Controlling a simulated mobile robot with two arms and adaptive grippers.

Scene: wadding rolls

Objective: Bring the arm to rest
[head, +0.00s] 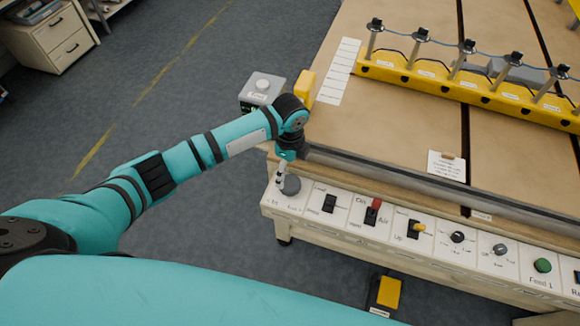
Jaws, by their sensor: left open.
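My left arm (235,139) comes in from the left and reaches across to the near left corner of the machine table. My left gripper (280,181) hangs down from its end, over the left end of the white control panel. It is open, and nothing shows between its fingers. A dark round knob (291,185) is right beside the fingertips. I cannot tell whether they touch it. My right gripper is not in view.
The control panel (330,230) carries a black switch (329,203), a red-topped switch (373,212), a yellow-tipped switch (415,229) and a green button (542,265). A grey box (262,88) and yellow block (305,89) stand behind the wrist. A yellow pedal (388,292) is below. Left floor is free.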

